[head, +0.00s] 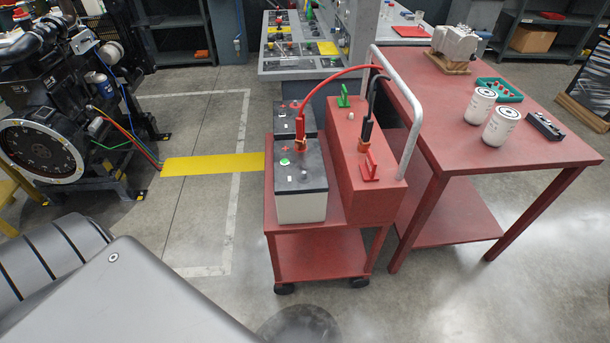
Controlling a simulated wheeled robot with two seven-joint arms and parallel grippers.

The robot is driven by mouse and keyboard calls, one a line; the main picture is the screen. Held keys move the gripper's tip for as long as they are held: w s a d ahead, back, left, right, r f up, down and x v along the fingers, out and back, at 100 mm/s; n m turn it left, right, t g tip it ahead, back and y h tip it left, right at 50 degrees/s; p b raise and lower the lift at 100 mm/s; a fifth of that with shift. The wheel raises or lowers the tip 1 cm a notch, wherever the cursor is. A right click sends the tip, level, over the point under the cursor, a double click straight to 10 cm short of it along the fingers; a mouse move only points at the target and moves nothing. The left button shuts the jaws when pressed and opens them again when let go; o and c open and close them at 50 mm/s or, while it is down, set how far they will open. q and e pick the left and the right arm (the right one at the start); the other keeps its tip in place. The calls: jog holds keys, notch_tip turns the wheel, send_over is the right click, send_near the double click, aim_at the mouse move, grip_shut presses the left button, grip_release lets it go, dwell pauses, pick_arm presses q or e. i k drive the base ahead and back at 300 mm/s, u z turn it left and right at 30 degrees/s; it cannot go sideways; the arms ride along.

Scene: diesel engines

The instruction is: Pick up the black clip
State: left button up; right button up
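The black clip (367,131) stands upright at the red box (356,194) on the red cart, with its copper-coloured jaws pointing down near the box's top. A black cable (373,93) rises from it and bends over beside the grey cart handle. Whether its jaws grip something is too small to tell. A red clip (300,128) with a red cable (335,76) stands on the black-topped battery (301,199) to its left. Neither of my grippers is in view.
The red cart (318,255) has a curved grey handle (414,105) close to the right of the clip. A red table (455,140) with two white filters (501,126) stands to the right. An engine (50,120) is at left. Floor in front is clear.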

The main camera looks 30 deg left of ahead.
aim_at(363, 144)
jog(key=z, duration=1.55)
jog(key=i, duration=2.55)
jog(key=u, duration=2.75)
